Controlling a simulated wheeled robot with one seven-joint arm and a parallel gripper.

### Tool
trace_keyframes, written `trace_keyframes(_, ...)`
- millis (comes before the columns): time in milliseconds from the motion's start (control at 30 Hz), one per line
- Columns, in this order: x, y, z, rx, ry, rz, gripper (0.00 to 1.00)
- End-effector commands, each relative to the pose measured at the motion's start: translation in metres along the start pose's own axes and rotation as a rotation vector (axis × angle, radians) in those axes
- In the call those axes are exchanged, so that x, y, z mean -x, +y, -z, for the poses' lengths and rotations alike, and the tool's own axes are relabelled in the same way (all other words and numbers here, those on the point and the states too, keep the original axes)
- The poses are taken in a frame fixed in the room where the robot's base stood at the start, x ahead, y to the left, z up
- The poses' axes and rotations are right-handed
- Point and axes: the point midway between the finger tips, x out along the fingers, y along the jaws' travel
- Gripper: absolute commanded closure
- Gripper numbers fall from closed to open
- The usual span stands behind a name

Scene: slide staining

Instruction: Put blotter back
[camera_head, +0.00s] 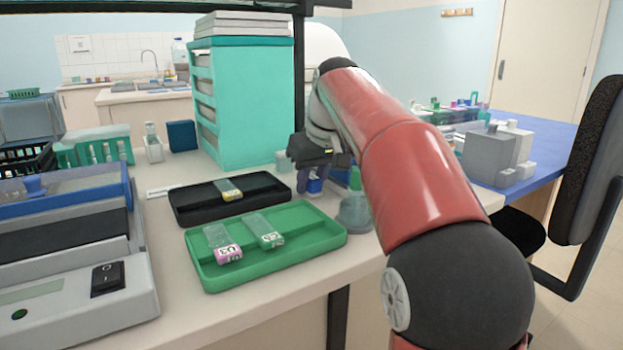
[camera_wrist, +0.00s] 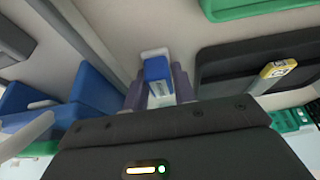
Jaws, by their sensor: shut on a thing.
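My gripper (camera_head: 313,181) is at the back of the bench, just right of the black tray. In the wrist view, its two dark purple fingers (camera_wrist: 156,84) are shut on the sides of a small blue block with a pale lower part, which I take as the blotter (camera_wrist: 157,68). A bit of the blotter's blue (camera_head: 315,186) shows between the fingers in the head view. A whitish piece (camera_wrist: 154,52) shows at its far end. I cannot tell whether the blotter touches the bench.
The black tray (camera_head: 185,213) holds one labelled slide. The green tray (camera_head: 213,283) in front holds two. A teal drawer tower (camera_head: 245,100) rises behind. A grey machine (camera_head: 120,270) is at left.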

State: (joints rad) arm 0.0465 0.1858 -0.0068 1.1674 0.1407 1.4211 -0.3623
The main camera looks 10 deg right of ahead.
Motion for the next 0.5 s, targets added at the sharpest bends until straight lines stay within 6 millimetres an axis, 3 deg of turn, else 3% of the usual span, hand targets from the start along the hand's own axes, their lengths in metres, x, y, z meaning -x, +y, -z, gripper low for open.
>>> trace_keyframes(200,-0.0077,-0.0001,-0.0033,-0.001,-0.001,0.001,0.95)
trace_keyframes(233,-0.0079,-0.0002,-0.0034,-0.001,-0.002,0.001,0.72)
trace_keyframes(400,-0.0096,-0.0004,-0.0037,-0.002,-0.007,0.004,0.52)
trace_keyframes(500,-0.0109,-0.0006,-0.0041,-0.002,-0.010,0.006,0.52)
